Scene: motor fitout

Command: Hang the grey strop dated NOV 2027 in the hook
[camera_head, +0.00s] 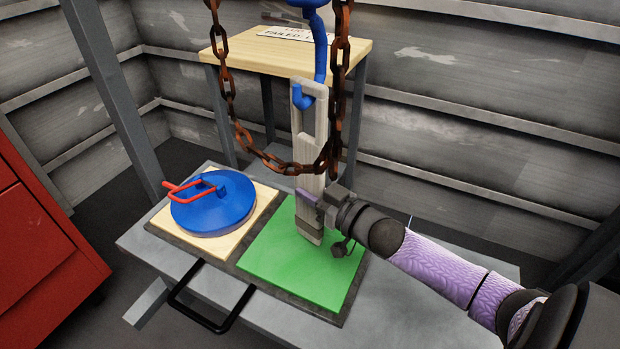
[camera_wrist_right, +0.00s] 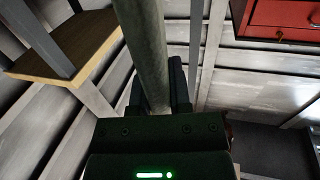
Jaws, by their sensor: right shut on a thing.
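The grey strop (camera_head: 311,189) hangs upright, a long flat band with an eye at its top end; it also shows in the right wrist view (camera_wrist_right: 147,50). No date is readable on it. My right gripper (camera_head: 318,203) is shut on its lower part, above the green panel. In the right wrist view the strop stands between the fingers (camera_wrist_right: 160,92). The blue hook (camera_head: 321,58) curls at the strop's top eye. They overlap there, and the hook's bend seems to lie within the eye; I cannot tell whether the strop's weight rests on it. My left gripper is out of view.
A rusty chain (camera_head: 228,100) loops down around the strop. Below are a green panel (camera_head: 275,262) and a pale board with a blue disc-shaped part (camera_head: 213,207) and red shackle. A wooden table (camera_head: 245,46) with a FAILED sign stands behind; a red cabinet (camera_head: 45,262) is at left.

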